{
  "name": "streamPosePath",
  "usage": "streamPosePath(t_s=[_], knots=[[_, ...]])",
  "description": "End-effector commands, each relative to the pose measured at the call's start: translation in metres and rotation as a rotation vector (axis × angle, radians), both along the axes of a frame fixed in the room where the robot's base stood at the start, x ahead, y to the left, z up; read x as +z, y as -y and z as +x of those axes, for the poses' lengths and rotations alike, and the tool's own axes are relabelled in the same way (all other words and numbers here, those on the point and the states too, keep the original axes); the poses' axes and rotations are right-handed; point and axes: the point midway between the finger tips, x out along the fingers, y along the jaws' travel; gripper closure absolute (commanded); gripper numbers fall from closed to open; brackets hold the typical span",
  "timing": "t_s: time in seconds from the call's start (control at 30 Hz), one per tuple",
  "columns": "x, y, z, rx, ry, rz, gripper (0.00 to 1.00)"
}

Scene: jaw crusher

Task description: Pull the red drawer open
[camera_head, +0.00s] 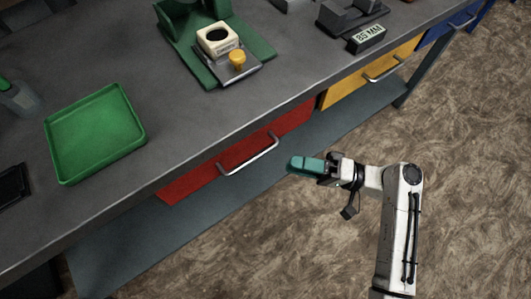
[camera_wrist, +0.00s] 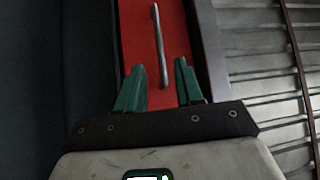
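The red drawer (camera_head: 215,164) sits under the front edge of the grey bench in the head view. Its silver bar handle (camera_head: 249,156) runs along its front. My gripper (camera_head: 292,164), with teal fingers, is to the right of the handle and apart from it in the head view. In the wrist view the red drawer front (camera_wrist: 135,45) fills the top middle, with the handle (camera_wrist: 159,45) upright in the picture. My gripper's two fingers (camera_wrist: 158,76) are spread apart, with the handle's near end showing between them. Nothing is held.
A yellow drawer (camera_head: 372,72) and a blue drawer (camera_head: 450,30) are farther right under the bench. A green tray (camera_head: 138,150) and a green machine base (camera_head: 255,48) stand on the bench top. A grey lower shelf (camera_head: 130,255) lies below. The floor in front is clear.

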Motion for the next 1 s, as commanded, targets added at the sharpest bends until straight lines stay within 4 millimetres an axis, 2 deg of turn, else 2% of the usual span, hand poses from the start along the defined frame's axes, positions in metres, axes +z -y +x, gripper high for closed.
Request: streamPosePath(t_s=[0.3,0.5,0.7,1.0], knots=[[0.008,-0.054,0.008,0.005,0.0,-0.003,0.64],[0.012,-0.083,0.014,0.003,0.001,-0.004,0.64],[0.013,-0.096,0.017,0.001,0.0,-0.003,0.64],[0.013,-0.098,0.017,0.0,-0.001,-0.004,0.64]])
